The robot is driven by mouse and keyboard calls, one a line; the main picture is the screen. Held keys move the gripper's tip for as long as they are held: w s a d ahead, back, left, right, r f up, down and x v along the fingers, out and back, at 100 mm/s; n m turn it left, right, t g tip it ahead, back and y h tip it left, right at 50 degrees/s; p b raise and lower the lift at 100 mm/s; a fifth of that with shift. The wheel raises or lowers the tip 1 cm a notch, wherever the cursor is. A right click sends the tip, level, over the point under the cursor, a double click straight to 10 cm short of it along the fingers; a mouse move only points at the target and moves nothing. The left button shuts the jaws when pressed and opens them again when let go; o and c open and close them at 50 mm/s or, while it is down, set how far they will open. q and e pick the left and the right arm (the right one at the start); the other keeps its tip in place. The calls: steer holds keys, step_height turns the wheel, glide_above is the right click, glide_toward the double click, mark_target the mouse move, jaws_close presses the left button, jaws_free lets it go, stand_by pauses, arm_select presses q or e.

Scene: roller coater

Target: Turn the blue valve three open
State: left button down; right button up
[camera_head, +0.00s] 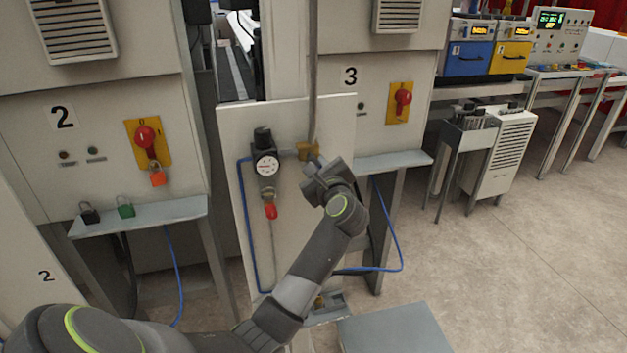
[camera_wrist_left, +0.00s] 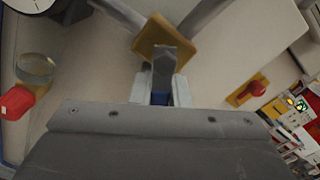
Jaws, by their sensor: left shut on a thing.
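The valve has a brass-coloured body (camera_head: 308,150) on the white panel between the cabinets marked 2 and 3. The brass body also shows in the left wrist view (camera_wrist_left: 155,42). My left gripper (camera_head: 316,164) is at the front of this body. In the left wrist view its fingers (camera_wrist_left: 160,88) are shut on the blue valve handle (camera_wrist_left: 158,98), of which only a small piece shows between them. The rest of the handle is hidden by the fingers. How far the valve is turned cannot be told. My right gripper is not in view.
A pressure gauge (camera_head: 266,164) with a red part (camera_head: 271,211) below it sits left of the valve. A vertical pipe (camera_head: 312,70) rises above the valve. Blue hose (camera_head: 243,210) runs along the panel. A grey shelf (camera_head: 392,161) juts out at the right.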

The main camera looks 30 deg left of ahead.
arm_select(q)
steer(key=n+b, duration=0.2)
steer(key=b, duration=0.1)
steer(key=r+n+b, duration=0.1)
steer(key=n+b, duration=0.2)
steer(key=w+d+n+b, duration=0.1)
steer(key=n+b, duration=0.2)
steer(key=shift+r, duration=0.2)
steer(key=n+b, duration=0.1)
steer(key=r+n+b, duration=0.1)
steer(key=n+b, duration=0.1)
steer(key=shift+w+r+n, duration=0.1)
steer(key=shift+r+n, duration=0.05)
steer(key=shift+n, duration=0.25)
steer(key=c, duration=1.4)
jaws_free()
